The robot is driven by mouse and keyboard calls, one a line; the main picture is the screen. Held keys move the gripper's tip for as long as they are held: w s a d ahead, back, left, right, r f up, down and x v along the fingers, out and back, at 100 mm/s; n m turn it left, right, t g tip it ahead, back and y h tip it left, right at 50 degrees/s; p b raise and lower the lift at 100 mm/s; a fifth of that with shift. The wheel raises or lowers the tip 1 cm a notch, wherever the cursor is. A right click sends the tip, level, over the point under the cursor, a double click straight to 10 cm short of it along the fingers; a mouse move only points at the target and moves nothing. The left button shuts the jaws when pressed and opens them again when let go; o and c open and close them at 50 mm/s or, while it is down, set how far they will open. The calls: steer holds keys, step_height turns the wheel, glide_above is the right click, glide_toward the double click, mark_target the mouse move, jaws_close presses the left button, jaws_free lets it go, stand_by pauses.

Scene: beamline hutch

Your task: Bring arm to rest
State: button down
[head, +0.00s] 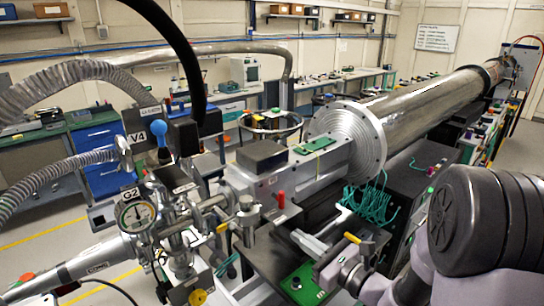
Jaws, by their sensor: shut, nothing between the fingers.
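My arm comes in from the lower right, with its large dark joint (482,220) nearest the camera. Its thinner wrist reaches left to my gripper (314,247), low over the bench in front of the beam pipe's flange. The gripper is shut and holds nothing. Its fingers are small in the picture and partly lost against the grey equipment. I cannot tell whether they touch anything.
A green circuit board (302,284) lies just below the gripper. A gauge (137,214), valves and a blue-knobbed lever (162,142) crowd the left. The large flange (345,140) and long pipe (435,100) stand behind; teal cables (372,204) hang below.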

steer(key=s+a+n+g+y+b, duration=0.35)
steer(key=s+a+n+g, duration=0.55)
steer(key=s+a+n, duration=0.3)
steer(key=s+d+f+n+g+h+b, duration=0.3)
steer(key=s+f+n+h+b, duration=0.3)
steer(key=s, duration=0.7)
steer(key=d+n+t+h, duration=0.3)
steer(key=d+n+h, duration=0.2)
steer(key=d+h, duration=0.1)
steer(key=shift+s+d+f+b, duration=0.35)
steer(key=shift+d+b, duration=0.1)
steer(key=shift+d, duration=0.25)
steer(key=c, duration=2.2)
jaws_free()
